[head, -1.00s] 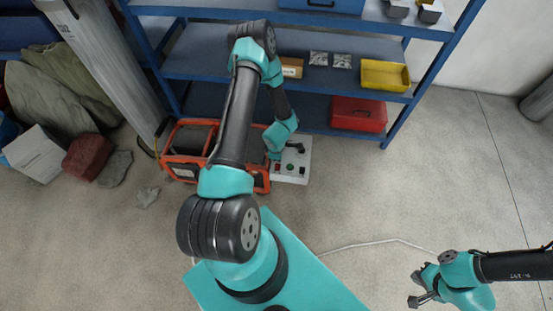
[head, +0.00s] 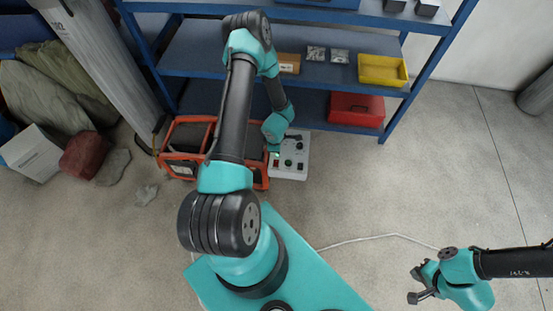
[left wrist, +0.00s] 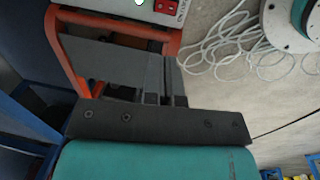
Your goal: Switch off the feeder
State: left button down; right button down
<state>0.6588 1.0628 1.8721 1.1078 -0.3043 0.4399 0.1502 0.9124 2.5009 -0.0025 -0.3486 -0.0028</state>
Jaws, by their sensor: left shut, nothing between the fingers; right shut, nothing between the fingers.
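A pale control box (head: 300,170) stands on the floor beside an orange-framed machine. Its top carries a red switch, a small lit green lamp, several dark knobs and a black handle. I cannot tell from the labels which control is the feeder's. My left gripper (head: 274,149) is over the left part of the box, mostly hidden by its own wrist. In the left wrist view its fingers (left wrist: 166,88) are together and empty; the control box's edge (left wrist: 185,13) shows at the top with red switches and a lit lamp. My right gripper (head: 420,285) is shut and empty at lower right, far from the box.
The orange-framed machine (head: 180,167) is left of the box. A blue shelf rack (head: 320,100) stands behind, holding a yellow bin (head: 383,69) and a red case (head: 356,109). A white cable (head: 375,237) crosses the floor. The floor right of the box is clear.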

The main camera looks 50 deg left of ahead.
aim_at(276, 164)
pick_arm(q)
jog(key=shift+f, duration=0.15)
jog(key=f, duration=0.4)
jog(key=w+f, duration=0.1)
jog(key=f, duration=0.4)
jog(key=a+f, duration=0.1)
jog(key=f, duration=0.3)
jog(key=shift+w+f, duration=0.15)
jog(key=shift+f, duration=0.15)
jog(key=shift+f, duration=0.25)
jog(key=shift+s+d+r, duration=0.1)
jog(key=shift+s+d, duration=0.4)
jog(key=shift+s, duration=0.15)
jog(key=shift+w+r, duration=0.1)
jog(key=shift+r, duration=0.05)
